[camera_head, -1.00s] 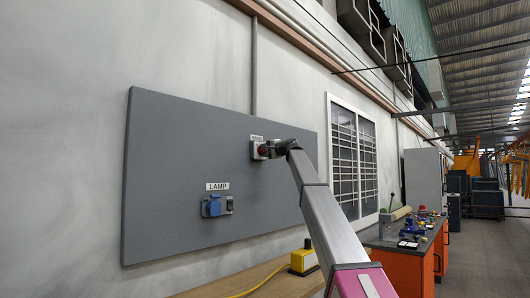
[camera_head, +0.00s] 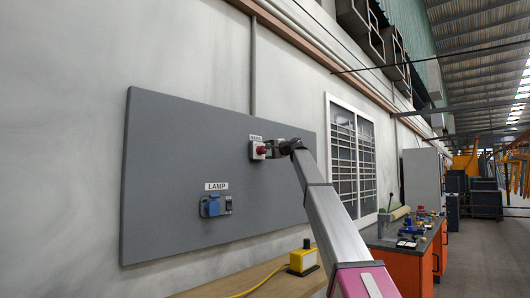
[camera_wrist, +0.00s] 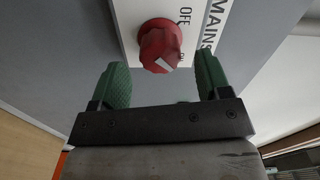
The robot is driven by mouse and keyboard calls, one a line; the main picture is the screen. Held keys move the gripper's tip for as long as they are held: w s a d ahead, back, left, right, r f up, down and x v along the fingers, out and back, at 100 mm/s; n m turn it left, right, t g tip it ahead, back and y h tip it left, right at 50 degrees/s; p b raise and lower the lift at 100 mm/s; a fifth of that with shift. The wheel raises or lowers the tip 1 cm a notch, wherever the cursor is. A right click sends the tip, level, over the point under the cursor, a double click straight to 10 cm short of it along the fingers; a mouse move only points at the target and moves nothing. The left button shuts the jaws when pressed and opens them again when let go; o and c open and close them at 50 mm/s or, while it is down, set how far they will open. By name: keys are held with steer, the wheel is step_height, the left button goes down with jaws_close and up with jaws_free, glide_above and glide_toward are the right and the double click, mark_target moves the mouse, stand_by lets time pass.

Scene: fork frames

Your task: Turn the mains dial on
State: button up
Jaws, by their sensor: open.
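The red mains dial (camera_head: 261,149) sits on a pale box (camera_head: 254,154) high on the grey wall panel. In the wrist view the dial (camera_wrist: 158,42) shows a white mark on its lower right side, towards the partly hidden lower lettering and away from the word OFF. My gripper (camera_head: 272,148) is just right of the dial. In the wrist view its green fingers (camera_wrist: 162,78) are open and empty, with the dial just beyond the gap between them; I see no contact.
The grey panel (camera_head: 165,150) also holds a blue socket (camera_head: 211,207) under a LAMP label (camera_head: 216,186). A yellow box (camera_head: 303,260) with a cable stands on a wooden bench below. A barred window (camera_head: 352,150) is to the right. An orange workbench (camera_head: 402,264) with tools stands further right.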

steer(key=v, duration=0.7)
steer(key=shift+s+d, duration=0.25)
steer(key=shift+d, duration=0.05)
steer(key=shift+d, duration=0.1)
